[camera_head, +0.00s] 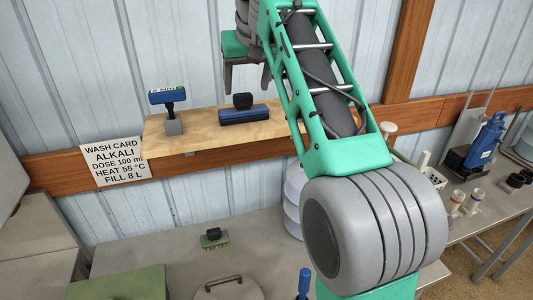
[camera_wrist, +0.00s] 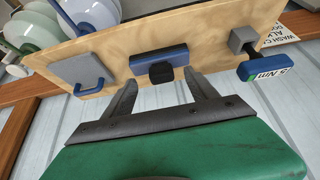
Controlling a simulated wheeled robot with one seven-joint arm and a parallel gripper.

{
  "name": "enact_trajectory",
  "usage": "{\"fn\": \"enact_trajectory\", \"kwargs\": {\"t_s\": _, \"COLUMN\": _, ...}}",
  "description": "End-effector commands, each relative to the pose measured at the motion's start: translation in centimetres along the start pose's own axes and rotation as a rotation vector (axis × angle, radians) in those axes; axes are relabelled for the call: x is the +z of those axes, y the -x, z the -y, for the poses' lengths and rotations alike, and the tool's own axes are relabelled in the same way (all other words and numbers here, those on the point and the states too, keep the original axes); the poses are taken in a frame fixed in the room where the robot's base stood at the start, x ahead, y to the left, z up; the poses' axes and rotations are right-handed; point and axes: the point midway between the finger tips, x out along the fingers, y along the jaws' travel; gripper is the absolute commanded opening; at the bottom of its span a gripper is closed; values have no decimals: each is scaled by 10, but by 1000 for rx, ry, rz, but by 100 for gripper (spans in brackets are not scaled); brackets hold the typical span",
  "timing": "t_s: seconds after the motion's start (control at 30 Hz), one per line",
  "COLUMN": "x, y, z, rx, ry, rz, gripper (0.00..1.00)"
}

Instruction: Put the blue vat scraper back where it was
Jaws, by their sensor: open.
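A blue bar with a black knob (camera_head: 244,113), which looks like the blue vat scraper, lies on the wooden shelf (camera_head: 190,143). In the wrist view the same bar (camera_wrist: 142,58) shows just beyond my fingertips, with its black knob between their lines. My gripper (camera_head: 246,90) is open and empty, fingers pointing down above the shelf near the bar. In the wrist view my gripper (camera_wrist: 160,78) has a clear gap between its fingers. I cannot tell how far the tips are from the bar.
A blue-headed tool labelled in Nm (camera_head: 168,97) stands on a grey block left of the bar. A grey plate with a blue hook (camera_wrist: 80,70) is on the shelf's other side. A green brush (camera_head: 214,239) lies on the lower bench.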

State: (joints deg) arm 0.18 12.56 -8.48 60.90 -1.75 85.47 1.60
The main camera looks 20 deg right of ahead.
Motion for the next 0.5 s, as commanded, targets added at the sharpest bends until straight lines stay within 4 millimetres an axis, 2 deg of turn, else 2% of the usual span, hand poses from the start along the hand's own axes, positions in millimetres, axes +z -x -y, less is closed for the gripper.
{"fn": "enact_trajectory", "kwargs": {"t_s": 0.07, "x": 28, "y": -5, "z": 0, "rx": -2, "ry": 0, "rz": 9, "gripper": 67}}
{"fn": "enact_trajectory", "kwargs": {"t_s": 0.17, "x": 81, "y": -24, "z": 0, "rx": -3, "ry": -1, "rz": 22, "gripper": 67}}
{"fn": "enact_trajectory", "kwargs": {"t_s": 0.27, "x": 148, "y": -52, "z": 0, "rx": -3, "ry": -3, "rz": 37, "gripper": 67}}
{"fn": "enact_trajectory", "kwargs": {"t_s": 0.3, "x": 177, "y": -65, "z": 0, "rx": -3, "ry": -3, "rz": 40, "gripper": 67}}
{"fn": "enact_trajectory", "kwargs": {"t_s": 0.4, "x": 248, "y": -98, "z": -1, "rx": -2, "ry": -3, "rz": 53, "gripper": 67}}
{"fn": "enact_trajectory", "kwargs": {"t_s": 0.5, "x": 302, "y": -125, "z": -1, "rx": 0, "ry": -2, "rz": 62, "gripper": 67}}
